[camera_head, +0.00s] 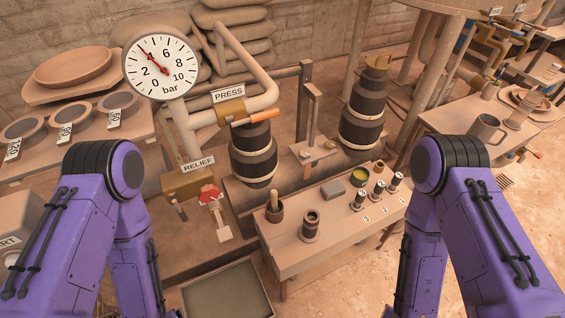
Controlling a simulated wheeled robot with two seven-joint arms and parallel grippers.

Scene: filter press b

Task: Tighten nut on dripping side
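A dark banded press cylinder (253,158) stands left of centre under the PRESS label (229,95), with an orange-handled lever (262,117) above it. A second dark cylinder (363,112) stands to its right. Between them is an upright metal post with a crosspiece (312,152). I cannot make out a nut or any drip at this size. A red valve handle (209,192) sits by the RELIEF label (198,165). Both my purple arms reach down out of the picture, and neither gripper shows.
A bar gauge (161,67) reads about 4. A low bench (290,254) in front holds a mortar, small jars and a grey block. An open trough (227,293) lies at the bottom. Labelled bowls (75,118) stand left; a mug (484,132) stands on the right table.

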